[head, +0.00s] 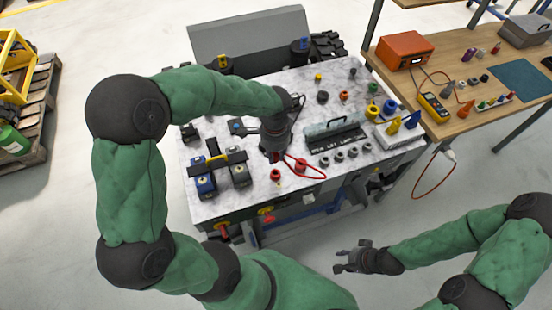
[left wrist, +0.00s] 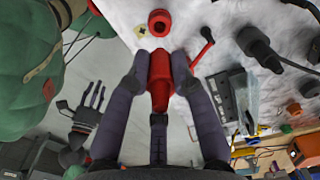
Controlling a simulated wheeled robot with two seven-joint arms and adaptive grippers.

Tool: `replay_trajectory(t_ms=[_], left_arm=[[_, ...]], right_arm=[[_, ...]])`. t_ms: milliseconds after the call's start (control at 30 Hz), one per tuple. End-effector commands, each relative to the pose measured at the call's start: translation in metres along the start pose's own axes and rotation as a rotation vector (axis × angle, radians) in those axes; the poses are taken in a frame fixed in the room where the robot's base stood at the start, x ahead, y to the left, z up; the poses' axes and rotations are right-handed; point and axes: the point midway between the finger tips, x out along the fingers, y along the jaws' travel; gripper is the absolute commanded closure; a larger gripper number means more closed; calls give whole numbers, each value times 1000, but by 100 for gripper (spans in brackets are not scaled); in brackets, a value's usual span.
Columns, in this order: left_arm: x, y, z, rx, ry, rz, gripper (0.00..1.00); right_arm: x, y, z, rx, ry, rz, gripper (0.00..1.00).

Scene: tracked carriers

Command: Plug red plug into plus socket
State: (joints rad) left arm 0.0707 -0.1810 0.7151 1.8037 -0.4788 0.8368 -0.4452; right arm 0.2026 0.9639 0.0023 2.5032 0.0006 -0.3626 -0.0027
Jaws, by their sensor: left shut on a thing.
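My left gripper (head: 272,155) is shut on the red plug, low over the marble-topped table. In the left wrist view the red plug (left wrist: 160,72) sits between the two fingertips. A round red socket (left wrist: 160,22) with a dark hole lies just beyond the plug, apart from it in the picture. A small pale plate with a dark plus mark (left wrist: 141,30) is beside that socket. In the head view the red socket (head: 275,175) is near the table's front edge, below the gripper. My right gripper (head: 350,259) is open and empty, off the table.
A red cable (head: 318,176) loops to the right of the left gripper. Blue and grey blocks (head: 203,182) stand to its left. A black panel with a grey-green handle (head: 333,128) is to its right. A workbench (head: 455,50) with tools stands further right.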

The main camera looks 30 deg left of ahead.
Motion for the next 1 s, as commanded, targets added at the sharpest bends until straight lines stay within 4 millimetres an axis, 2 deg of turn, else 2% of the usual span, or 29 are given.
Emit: replay_trajectory(t_ms=[367, 1000], left_arm=[[-1, 0, 0, 1, 0, 0, 100], [48, 1, 0, 1, -1, 1, 100]], right_arm=[[-3, -1, 0, 0, 1, 0, 60], [28, 10, -1, 0, 0, 0, 60]])
